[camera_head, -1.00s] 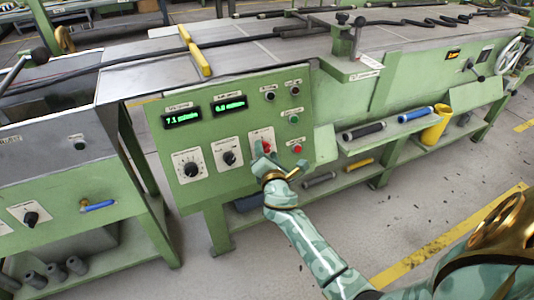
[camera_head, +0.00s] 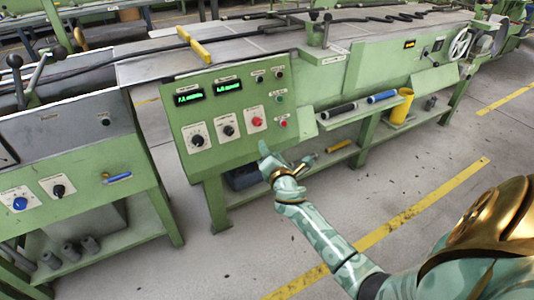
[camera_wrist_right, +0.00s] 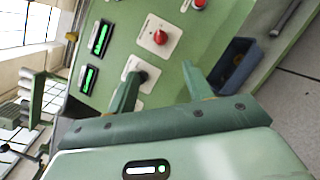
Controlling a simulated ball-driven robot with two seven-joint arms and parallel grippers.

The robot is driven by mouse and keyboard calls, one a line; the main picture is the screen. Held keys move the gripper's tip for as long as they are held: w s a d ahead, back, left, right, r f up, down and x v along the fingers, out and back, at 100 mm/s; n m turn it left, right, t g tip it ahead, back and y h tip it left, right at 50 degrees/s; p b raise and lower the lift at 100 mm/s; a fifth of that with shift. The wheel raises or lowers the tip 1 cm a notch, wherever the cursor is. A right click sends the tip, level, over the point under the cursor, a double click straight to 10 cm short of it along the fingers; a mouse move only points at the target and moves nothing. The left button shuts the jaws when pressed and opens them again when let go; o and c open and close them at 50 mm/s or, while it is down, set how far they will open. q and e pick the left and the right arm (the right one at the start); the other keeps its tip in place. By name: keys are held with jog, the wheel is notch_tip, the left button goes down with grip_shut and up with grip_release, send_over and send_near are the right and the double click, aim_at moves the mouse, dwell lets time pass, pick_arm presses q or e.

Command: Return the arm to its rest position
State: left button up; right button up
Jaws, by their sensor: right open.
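My right arm (camera_head: 325,238) is pale green with gold joints and reaches in from the lower right. Its gripper (camera_head: 286,161) is open and empty, in front of the lower right part of the green control panel (camera_head: 228,152) and below the red knob (camera_head: 256,122). The wrist view shows its two green fingers (camera_wrist_right: 160,90) spread apart with nothing between them. The red knob also shows in the wrist view (camera_wrist_right: 160,37), beyond the fingers and apart from them. My left gripper is out of view.
The green extruder's lower shelf (camera_head: 300,167) runs behind my gripper. A dark blue bin (camera_wrist_right: 236,62) sits below the panel. Rollers lie on an upper shelf (camera_head: 355,115) beside a yellow cylinder (camera_head: 402,106). The grey floor (camera_head: 440,150) to the right is clear.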

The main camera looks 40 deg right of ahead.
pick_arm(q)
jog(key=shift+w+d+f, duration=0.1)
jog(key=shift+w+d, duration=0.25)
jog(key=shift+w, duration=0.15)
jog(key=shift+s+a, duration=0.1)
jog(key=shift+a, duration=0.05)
